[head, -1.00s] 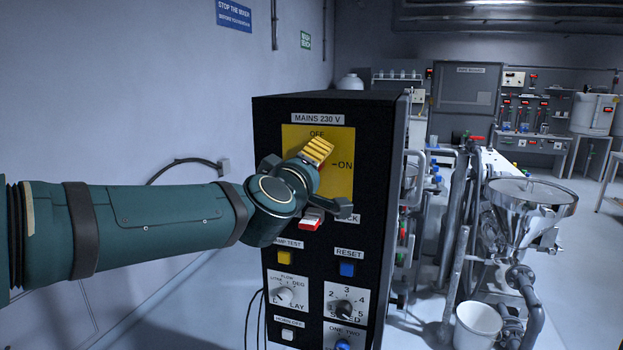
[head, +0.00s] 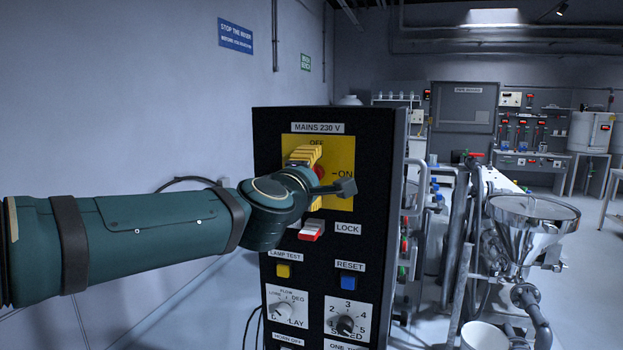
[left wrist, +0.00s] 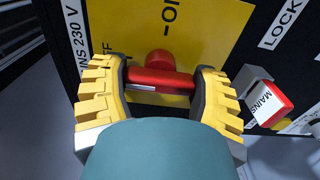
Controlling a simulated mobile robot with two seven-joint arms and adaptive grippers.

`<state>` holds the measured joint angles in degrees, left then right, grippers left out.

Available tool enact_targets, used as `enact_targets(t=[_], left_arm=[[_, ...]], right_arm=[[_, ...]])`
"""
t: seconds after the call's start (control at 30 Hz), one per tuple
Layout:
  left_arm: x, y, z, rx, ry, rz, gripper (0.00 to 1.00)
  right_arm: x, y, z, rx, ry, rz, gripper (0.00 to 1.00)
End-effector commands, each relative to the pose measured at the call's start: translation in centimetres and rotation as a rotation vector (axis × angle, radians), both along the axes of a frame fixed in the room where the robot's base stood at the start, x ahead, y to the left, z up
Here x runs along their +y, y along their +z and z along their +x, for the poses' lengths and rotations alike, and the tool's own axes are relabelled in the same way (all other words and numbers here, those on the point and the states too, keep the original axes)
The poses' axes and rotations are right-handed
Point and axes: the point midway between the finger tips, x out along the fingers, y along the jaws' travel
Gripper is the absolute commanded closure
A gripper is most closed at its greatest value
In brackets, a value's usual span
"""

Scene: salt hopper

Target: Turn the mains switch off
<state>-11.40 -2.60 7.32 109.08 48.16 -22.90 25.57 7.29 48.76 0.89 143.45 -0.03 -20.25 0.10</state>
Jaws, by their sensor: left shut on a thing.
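The mains switch is a red handle on a round red hub, on a yellow plate (head: 342,186) marked OFF at the top and ON at the right. Little of the handle (head: 320,173) shows in the head view. In the left wrist view the red handle (left wrist: 160,79) lies between the yellow fingers of my left gripper (left wrist: 160,92), which is shut on it. The handle runs along the panel's up-down line, its white mark on the OFF side. In the head view my left gripper (head: 313,180) covers much of the plate. My right gripper is out of view.
Below the plate is a red-and-white lock piece (head: 311,230), lettered MAINS in the wrist view. Lower down are a yellow button (head: 283,271), a blue button (head: 348,282) and knobs. A steel hopper (head: 533,225) and white bucket (head: 485,336) stand to the right.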

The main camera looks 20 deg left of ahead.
Motion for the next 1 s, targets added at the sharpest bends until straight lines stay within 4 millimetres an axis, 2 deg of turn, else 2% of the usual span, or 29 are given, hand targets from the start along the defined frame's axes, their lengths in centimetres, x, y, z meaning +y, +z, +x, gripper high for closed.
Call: enact_targets(t=[0.27, 0.3, 0.37, 0.4, 0.77, 0.87, 1.0], left_arm=[[-0.1, -0.3, 0.0, 0.006, -0.002, -0.002, 0.71], [-0.1, -0.3, 0.0, 0.006, -0.002, -0.002, 0.3], [-0.1, -0.3, 0.0, 0.006, -0.002, -0.001, 0.09], [-0.1, -0.2, 0.0, 0.005, -0.002, -0.001, 0.01], [0.0, -0.1, -0.3, 0.001, 0.0, 0.0, 0.01], [0.1, 0.0, -1.2, -0.001, 0.0, 0.001, 0.01], [0.2, 0.1, -3.6, -0.001, 0.001, 0.0, 0.01]], right_arm=[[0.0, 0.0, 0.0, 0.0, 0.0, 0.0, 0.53], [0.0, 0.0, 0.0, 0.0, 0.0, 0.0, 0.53], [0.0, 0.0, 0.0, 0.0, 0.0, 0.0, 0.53], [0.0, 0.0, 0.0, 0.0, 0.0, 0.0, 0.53], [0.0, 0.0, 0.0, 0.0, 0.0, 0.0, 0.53], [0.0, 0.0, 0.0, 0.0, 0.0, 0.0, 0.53], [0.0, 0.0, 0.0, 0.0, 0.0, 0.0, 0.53]])
